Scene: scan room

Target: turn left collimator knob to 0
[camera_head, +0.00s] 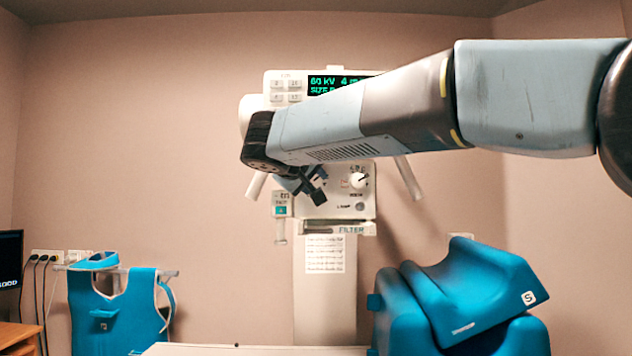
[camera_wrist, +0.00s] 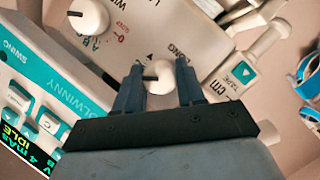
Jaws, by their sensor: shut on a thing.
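The left collimator knob (camera_wrist: 158,76) is a small white dial between the two fingers of my gripper (camera_wrist: 160,66) in the wrist view. My gripper is shut on it. Its dark pointer line points to the left in that view. The lettering beside it reads "LONG"; the scale marks around it are too small or covered to read. In the head view my gripper (camera_head: 316,190) is at the collimator front panel (camera_head: 364,202) and hides this knob. The right knob (camera_head: 358,180), white with a dark pointer, shows beside it and also in the wrist view (camera_wrist: 88,17).
A display (camera_head: 330,85) with green text tops the machine, partly behind my arm. A handle bar (camera_head: 408,178) sticks out right of the panel; a tape measure (camera_head: 281,212) hangs at its left. Blue padded equipment (camera_head: 465,290) stands lower right, a blue apron (camera_head: 115,310) lower left.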

